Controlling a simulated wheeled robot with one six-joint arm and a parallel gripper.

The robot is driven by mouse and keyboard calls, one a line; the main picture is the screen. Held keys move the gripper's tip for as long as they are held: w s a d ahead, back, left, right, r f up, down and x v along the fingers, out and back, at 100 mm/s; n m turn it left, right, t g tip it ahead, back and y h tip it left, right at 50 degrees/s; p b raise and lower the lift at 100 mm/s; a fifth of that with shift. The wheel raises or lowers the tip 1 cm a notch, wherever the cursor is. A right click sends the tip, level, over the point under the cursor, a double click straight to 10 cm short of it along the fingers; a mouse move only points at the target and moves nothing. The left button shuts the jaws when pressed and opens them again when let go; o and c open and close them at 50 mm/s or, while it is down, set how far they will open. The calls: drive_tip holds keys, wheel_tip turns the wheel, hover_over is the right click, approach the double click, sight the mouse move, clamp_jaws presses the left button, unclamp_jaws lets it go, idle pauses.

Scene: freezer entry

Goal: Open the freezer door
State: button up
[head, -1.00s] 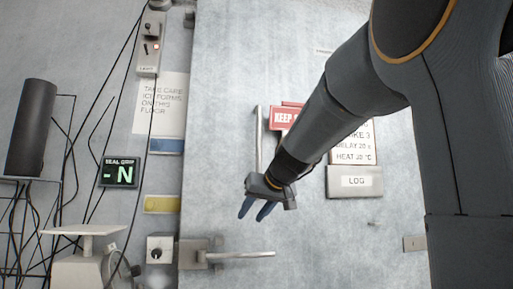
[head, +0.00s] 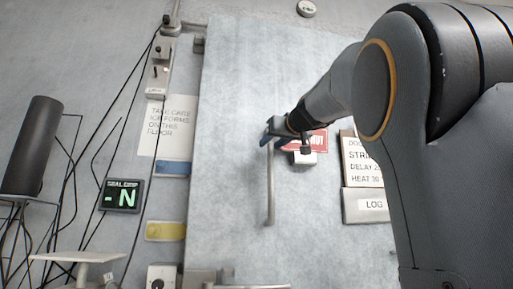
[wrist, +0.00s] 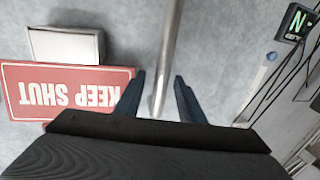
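The freezer door (head: 235,100) is a large, pale, frosted panel that looks closed. A vertical metal bar handle (head: 270,190) stands on it. My gripper (head: 267,140) is at the bar's upper end. In the wrist view, the handle (wrist: 168,50) runs between the two blue fingers of my gripper (wrist: 158,98). Gaps show on both sides of the bar, so the fingers are open around it and not gripping. A horizontal metal lever (head: 250,287) at the door's lower left is partly cut off by the frame edge.
A red KEEP SHUT sign (wrist: 65,90) and a white box (wrist: 66,45) are beside the handle. A LOG panel (head: 372,206) is further right. Left of the door are a yellow plate (head: 166,231), a lit display (head: 121,195), hanging cables and a dark cylinder (head: 35,135).

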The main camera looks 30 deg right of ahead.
drive_tip(key=shift+w, duration=0.75)
clamp_jaws()
drive_tip(key=shift+a, duration=0.15)
drive_tip(key=shift+f, duration=0.1)
